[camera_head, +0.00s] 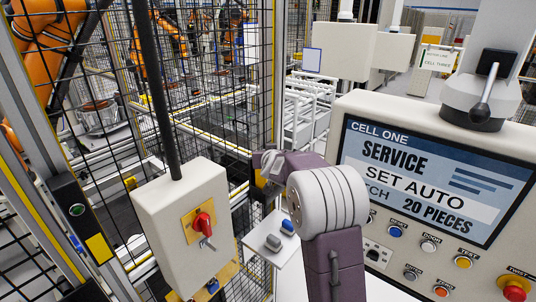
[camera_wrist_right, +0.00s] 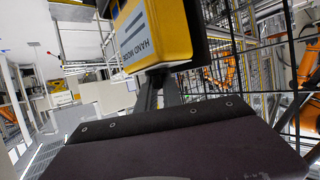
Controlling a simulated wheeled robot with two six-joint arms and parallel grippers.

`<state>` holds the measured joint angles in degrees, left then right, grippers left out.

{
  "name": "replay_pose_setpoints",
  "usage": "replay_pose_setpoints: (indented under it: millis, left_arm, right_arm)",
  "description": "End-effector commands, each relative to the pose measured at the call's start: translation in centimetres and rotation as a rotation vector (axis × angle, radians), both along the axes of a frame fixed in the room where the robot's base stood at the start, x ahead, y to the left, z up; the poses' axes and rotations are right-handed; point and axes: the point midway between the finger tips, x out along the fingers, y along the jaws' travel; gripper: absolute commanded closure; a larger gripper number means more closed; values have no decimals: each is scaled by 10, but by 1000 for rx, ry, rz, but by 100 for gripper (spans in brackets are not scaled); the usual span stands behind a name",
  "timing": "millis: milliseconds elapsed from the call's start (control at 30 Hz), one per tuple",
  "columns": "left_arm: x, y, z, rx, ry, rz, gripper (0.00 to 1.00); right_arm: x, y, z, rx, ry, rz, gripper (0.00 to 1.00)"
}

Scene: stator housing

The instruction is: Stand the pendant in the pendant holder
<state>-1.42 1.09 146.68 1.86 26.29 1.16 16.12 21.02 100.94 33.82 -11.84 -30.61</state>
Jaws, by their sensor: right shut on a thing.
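The pendant (camera_wrist_right: 158,32) is a yellow box with a dark edge and a white label reading "HAND MODE". It fills the top middle of the right wrist view, tilted. My right gripper (camera_wrist_right: 160,92) is shut on it, with its dark fingers at the pendant's lower end. In the head view, my right arm reaches in from the bottom, and a small yellow and dark part of the pendant (camera_head: 262,181) shows beside the gripper, in front of the mesh fence. The rest is hidden. I cannot pick out the pendant holder for certain. My left gripper is not in view.
A grey switch box (camera_head: 183,235) with a red rotary knob stands left of my arm. A small white shelf (camera_head: 290,262) with grey and blue items lies below. The control panel (camera_head: 430,165) stands close on the right. The mesh fence (camera_head: 205,100) runs behind.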

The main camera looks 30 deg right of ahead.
Motion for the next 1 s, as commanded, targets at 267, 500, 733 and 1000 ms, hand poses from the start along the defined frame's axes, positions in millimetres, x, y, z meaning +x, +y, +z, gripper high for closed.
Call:
replay_pose_setpoints:
  millis: [267,500,733,1000]
  left_arm:
    - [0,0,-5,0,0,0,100]
    - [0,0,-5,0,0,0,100]
    - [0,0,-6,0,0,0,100]
    - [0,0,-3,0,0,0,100]
  right_arm:
    - [0,0,-4,-2,-4,-1,79]
    - [0,0,-5,-1,-2,0,65]
    - [-7,3,-4,0,2,1,65]
    - [-50,22,19,-2,-4,0,65]
